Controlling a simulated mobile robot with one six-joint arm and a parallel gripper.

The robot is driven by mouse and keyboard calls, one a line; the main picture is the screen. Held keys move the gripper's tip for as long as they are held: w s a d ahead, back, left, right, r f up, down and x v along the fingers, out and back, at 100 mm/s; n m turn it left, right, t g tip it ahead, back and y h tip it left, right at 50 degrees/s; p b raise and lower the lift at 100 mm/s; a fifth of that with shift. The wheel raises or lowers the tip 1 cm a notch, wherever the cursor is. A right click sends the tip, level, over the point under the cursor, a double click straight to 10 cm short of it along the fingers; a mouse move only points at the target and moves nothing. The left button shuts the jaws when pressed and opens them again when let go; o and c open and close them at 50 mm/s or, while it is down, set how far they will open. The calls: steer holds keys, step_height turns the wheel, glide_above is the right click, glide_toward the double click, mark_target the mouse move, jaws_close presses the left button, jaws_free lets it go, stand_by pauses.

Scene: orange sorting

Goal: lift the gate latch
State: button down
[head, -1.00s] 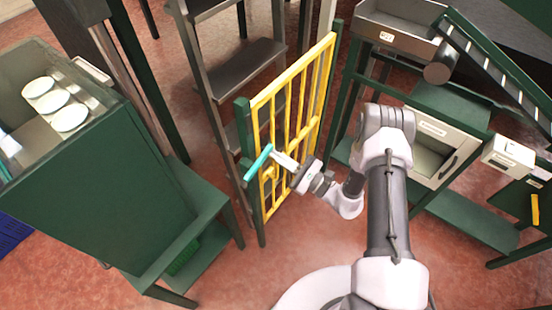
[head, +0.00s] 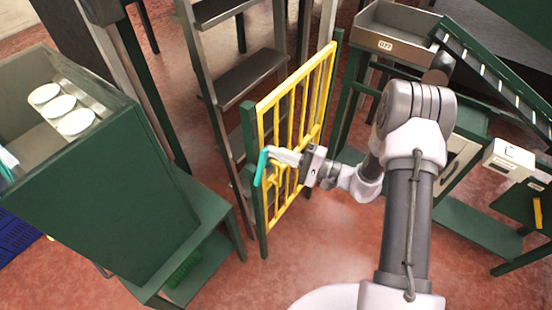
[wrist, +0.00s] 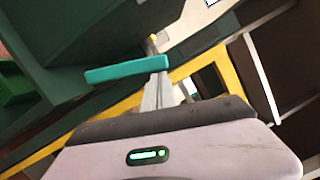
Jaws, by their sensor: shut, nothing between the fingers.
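The yellow barred gate (head: 322,85) stands between green posts in the head view. The teal latch bar (head: 260,172) is at its near left end, by the green post, and stands steeply tilted. My gripper (head: 274,153) is shut and empty, with its fingertips at the bar's upper part. In the wrist view the latch bar (wrist: 112,73) runs across just beyond the fingertips (wrist: 160,82). They look touching or very close; I cannot tell which. Some of the gate behind my gripper is hidden.
A green cabinet (head: 120,210) with white discs (head: 60,106) on top stands at the left. Dark shelves (head: 250,77) rise behind the gate. A green bench (head: 480,232) and a chute (head: 495,80) are at the right. Red floor in front of the gate is open.

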steer(key=shift+s+a+r+n+g+b, duration=0.15)
steer(key=shift+s+a+r+n+b, duration=0.2)
steer(key=shift+n, duration=0.4)
steer(key=shift+s+a+r+n+g+b, duration=0.1)
steer(key=shift+s+r+n+g+b, duration=0.15)
steer(key=shift+n+b, duration=0.35)
steer(key=shift+n+h, duration=0.25)
steer(key=shift+h, duration=0.05)
steer(key=w+d+b, duration=0.1)
steer(key=w+d+f+b, duration=0.1)
steer(key=shift+w+d+b, duration=0.15)
steer(key=shift+w+b, duration=0.2)
steer(key=shift+w, duration=0.05)
steer(key=p+v, duration=0.2)
steer(key=v, duration=0.8)
steer(key=shift+r+p, duration=0.15)
steer(key=shift+p, duration=0.2)
steer(key=shift+w, duration=0.1)
